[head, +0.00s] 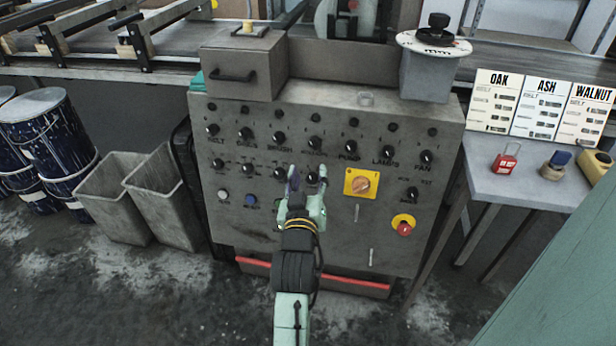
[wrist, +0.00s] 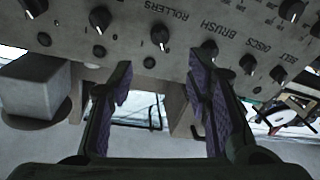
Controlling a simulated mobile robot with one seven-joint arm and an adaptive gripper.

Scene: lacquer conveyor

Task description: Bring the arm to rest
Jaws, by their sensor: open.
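My gripper (head: 307,175) is in front of the grey control panel (head: 330,235), at its lower row of knobs. Its green fingers with purple pads are spread. In the wrist view my gripper (wrist: 165,80) is open, with no object held between its fingers. A black knob (wrist: 160,36) shows just beyond the fingertips there, near the word ROLLERS. I cannot tell whether a finger touches the panel. My arm reaches up from the bottom of the head view, and my fingers hide part of the panel.
Grey bins (head: 163,200) stand left, a table (head: 520,185) with a red padlock (head: 506,158) right.

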